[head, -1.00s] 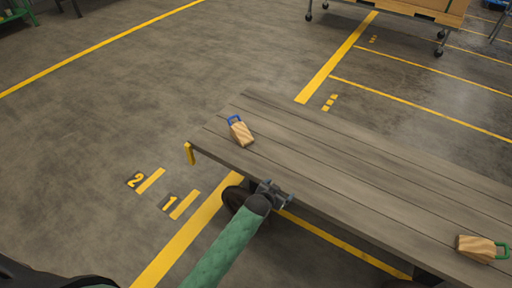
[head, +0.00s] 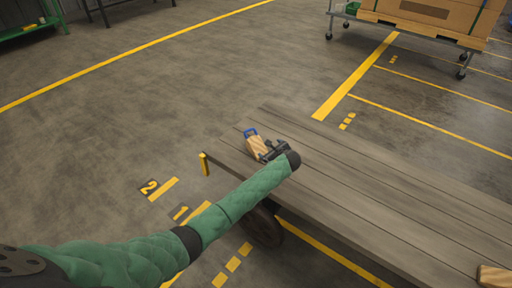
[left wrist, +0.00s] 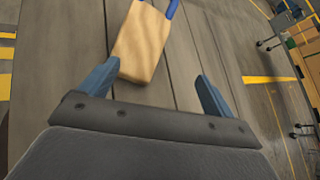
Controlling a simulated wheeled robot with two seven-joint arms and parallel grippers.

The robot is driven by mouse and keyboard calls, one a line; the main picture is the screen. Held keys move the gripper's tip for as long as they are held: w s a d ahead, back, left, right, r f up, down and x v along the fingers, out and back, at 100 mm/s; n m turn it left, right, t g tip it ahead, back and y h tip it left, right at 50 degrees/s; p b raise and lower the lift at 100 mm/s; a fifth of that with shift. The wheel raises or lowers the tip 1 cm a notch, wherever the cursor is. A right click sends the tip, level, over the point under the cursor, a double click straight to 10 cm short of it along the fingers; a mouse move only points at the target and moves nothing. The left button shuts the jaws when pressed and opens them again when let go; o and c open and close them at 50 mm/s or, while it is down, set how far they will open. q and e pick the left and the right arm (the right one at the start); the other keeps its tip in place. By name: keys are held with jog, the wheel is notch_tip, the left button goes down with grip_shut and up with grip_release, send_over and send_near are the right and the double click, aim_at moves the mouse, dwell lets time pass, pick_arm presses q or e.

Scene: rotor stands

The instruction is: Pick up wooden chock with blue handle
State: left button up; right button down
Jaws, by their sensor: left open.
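The wooden chock (head: 255,147) with its blue handle (head: 250,132) sits near the far left end of the plank-topped cart. My left gripper (head: 269,150) is open, right beside the chock's near end. In the left wrist view, the chock (left wrist: 142,42) lies ahead of the open fingers (left wrist: 158,82), nearer the left finger, with its near end close to that fingertip. I cannot tell whether they touch. The handle (left wrist: 172,8) is partly cut off at the top edge. My right gripper is not seen.
The cart's plank top (head: 370,200) is mostly bare. Another wooden chock (head: 493,276) lies at the lower right, cut off by the frame. A yellow post (head: 204,163) stands at the cart's left corner. A wheeled trolley with boxes (head: 420,20) stands at the back right.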

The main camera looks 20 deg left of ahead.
aim_at(256, 143)
pick_arm(q)
jog(key=a+m, duration=0.1)
jog(key=a+y, duration=0.1)
jog(key=a+m+y, duration=0.1)
jog(key=shift+w+a+r+m, duration=0.1)
jog(key=shift+w+r+m, duration=0.2)
jog(key=shift+r, duration=0.1)
jog(key=shift+w+a+f, duration=0.1)
jog(key=shift+a, duration=0.15)
jog(key=shift+g, duration=0.3)
jog(key=shift+f+b+x, duration=0.2)
jog(key=shift+b+x, duration=0.45)
jog(key=shift+x, duration=2.95)
jog(key=c, duration=1.4)
jog(key=shift+o, duration=0.2)
jog(key=shift+d+r+p, duration=0.15)
jog(key=shift+r+p, duration=0.05)
jog(key=shift+r, duration=0.95)
jog(key=shift+d+r+p, duration=0.15)
jog(key=shift+r+p, duration=0.05)
jog(key=shift+r, duration=1)
jog(key=w+d+r, duration=0.4)
jog(key=d+r, duration=0.2)
jog(key=d, duration=0.4)
jog(key=shift+w, duration=0.35)
